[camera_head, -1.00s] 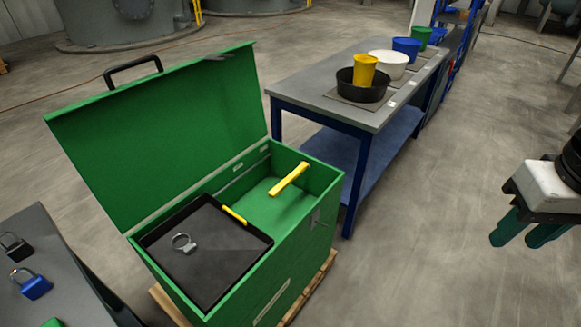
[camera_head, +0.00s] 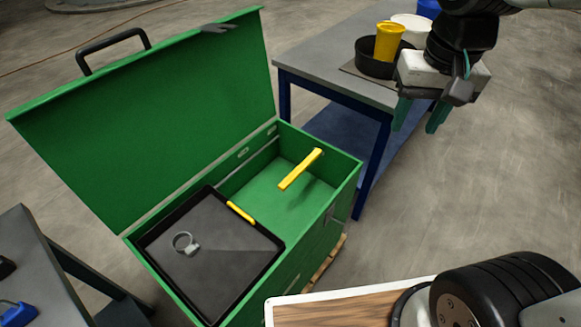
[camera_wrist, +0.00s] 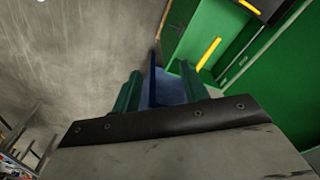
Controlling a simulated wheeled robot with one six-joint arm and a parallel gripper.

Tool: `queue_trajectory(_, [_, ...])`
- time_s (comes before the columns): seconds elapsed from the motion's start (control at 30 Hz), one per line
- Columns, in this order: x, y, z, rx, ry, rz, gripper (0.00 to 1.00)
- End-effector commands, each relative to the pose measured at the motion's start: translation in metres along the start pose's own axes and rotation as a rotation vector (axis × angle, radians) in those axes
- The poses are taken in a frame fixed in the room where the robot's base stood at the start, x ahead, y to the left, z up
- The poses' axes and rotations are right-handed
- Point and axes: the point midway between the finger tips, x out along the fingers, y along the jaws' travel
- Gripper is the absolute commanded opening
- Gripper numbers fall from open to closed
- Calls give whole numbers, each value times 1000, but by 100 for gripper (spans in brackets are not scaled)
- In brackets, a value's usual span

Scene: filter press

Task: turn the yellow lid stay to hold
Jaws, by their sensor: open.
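The yellow lid stay (camera_head: 300,169) is a short flat bar at the right inner end of the green box (camera_head: 330,210). It slants up to the right over the open compartment and does not reach the raised lid (camera_head: 150,110). It also shows in the wrist view (camera_wrist: 209,53), right of my fingers. My gripper (camera_head: 420,118) is open and empty, with teal fingers pointing down. In the head view it is right of and above the stay, in front of the blue bench, well apart from it. The fingers also show in the wrist view (camera_wrist: 160,88).
A black tray (camera_head: 270,258) with a yellow grip (camera_head: 240,212) and a grey ring-shaped item (camera_head: 186,243) fills the box's left part. A blue-legged bench (camera_head: 325,75) with a yellow cup (camera_head: 389,42) stands behind right. A dark table (camera_head: 30,250) is at left.

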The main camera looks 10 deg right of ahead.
Motion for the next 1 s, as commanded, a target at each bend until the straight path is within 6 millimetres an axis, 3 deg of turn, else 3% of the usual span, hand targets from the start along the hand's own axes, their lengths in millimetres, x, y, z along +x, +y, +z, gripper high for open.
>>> queue_trajectory(0.1, [24, -24, -43, 77, -23, 3, 44])
queue_trajectory(0.27, [67, -59, -94, 191, -39, 8, 44])
queue_trajectory(0.5, [158, -118, -152, 358, -61, 21, 44])
queue_trajectory(0.63, [217, -149, -172, 448, -70, 29, 44])
queue_trajectory(0.8, [284, -178, -182, 544, -78, 41, 44])
queue_trajectory(1.0, [325, -194, -184, 602, -80, 45, 44])
